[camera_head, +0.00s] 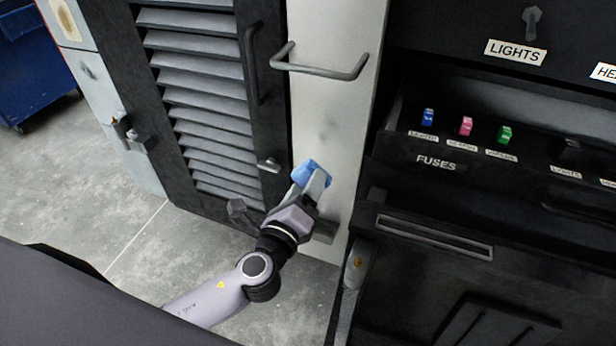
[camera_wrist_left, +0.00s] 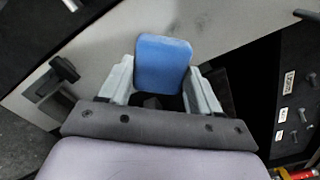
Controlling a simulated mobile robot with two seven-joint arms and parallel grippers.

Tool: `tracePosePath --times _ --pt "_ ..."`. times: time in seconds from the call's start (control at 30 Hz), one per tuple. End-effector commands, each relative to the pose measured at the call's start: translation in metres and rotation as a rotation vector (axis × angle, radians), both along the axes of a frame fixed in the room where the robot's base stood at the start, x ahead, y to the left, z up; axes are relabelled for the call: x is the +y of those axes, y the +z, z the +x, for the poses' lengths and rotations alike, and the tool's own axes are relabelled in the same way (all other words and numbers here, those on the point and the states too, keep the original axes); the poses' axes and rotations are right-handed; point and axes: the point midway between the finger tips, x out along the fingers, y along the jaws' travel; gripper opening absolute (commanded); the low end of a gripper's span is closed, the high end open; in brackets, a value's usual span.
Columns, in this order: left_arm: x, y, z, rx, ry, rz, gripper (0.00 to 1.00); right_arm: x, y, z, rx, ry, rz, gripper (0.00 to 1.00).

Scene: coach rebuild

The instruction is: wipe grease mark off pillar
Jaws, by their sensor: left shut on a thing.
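The white pillar (camera_head: 335,110) stands upright between a louvred door and a black fuse panel. A faint grey smudge (camera_head: 322,132) shows on its face, below the bar handle. My left gripper (camera_head: 312,183) is shut on a blue pad (camera_head: 308,170), in front of the pillar's lower part and below the smudge. In the left wrist view the blue pad (camera_wrist_left: 163,62) sits between the two fingers of the left gripper (camera_wrist_left: 161,82), with the pale pillar (camera_wrist_left: 110,38) behind. I cannot tell whether the pad touches the pillar. My right gripper is not in view.
A bar handle (camera_head: 320,70) sticks out from the pillar above the smudge. The louvred door (camera_head: 205,85) with its latches is on the left. The fuse panel (camera_head: 470,150) with coloured fuses is on the right. A blue bin (camera_head: 32,75) stands far left on open floor.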

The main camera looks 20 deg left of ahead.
Motion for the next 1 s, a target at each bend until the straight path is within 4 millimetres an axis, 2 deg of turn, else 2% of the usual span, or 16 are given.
tracePosePath --times 0.3,0.5,1.0 --pt "-0.001 0.001 0.036 -0.002 0.001 -0.001 0.38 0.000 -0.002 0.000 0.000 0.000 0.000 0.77" --pt "-0.001 0.001 0.051 -0.001 0.000 0.000 0.38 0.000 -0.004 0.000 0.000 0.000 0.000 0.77" --pt "-0.001 0.002 0.055 -0.001 0.000 -0.001 0.38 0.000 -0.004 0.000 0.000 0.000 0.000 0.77"
